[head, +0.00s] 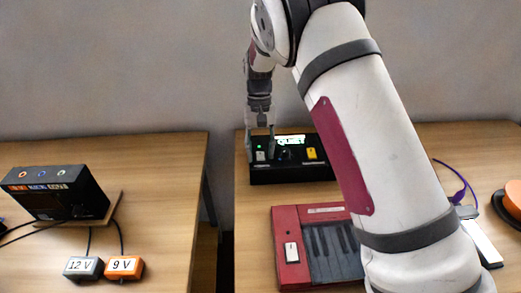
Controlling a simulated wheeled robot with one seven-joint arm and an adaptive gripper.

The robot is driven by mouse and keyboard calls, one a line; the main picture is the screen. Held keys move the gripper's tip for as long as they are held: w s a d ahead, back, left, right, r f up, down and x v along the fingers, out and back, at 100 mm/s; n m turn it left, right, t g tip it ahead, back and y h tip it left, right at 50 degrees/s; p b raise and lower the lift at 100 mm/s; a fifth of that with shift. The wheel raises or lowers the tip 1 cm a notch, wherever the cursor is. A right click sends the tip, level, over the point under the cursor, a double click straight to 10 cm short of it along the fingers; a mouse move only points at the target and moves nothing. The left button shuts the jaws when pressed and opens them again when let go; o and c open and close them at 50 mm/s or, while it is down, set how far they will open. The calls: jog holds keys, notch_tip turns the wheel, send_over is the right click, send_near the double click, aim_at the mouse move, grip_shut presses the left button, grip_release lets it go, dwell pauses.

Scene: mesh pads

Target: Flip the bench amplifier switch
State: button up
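A black box (290,174) with a small lit display (291,140), a dark knob, a white switch (260,156) and a yellow switch (311,153) stands at the back of the right table. It looks like the bench amplifier; its right end is hidden behind my arm. My gripper (260,150) points down at the left end of this box, over the white switch. Its two fingers show apart, one on each side of the switch in the picture. I cannot tell whether they touch it.
A red keyboard (290,250) with a white switch lies in front, partly behind my arm. An orange round thing (514,196) and a purple cable (458,190) are at right. The left table holds a black jack box (58,192) and 12 V (83,268) and 9 V (124,267) blocks. A gap separates the tables.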

aim_at(260, 152)
jog(key=v, duration=1.2)
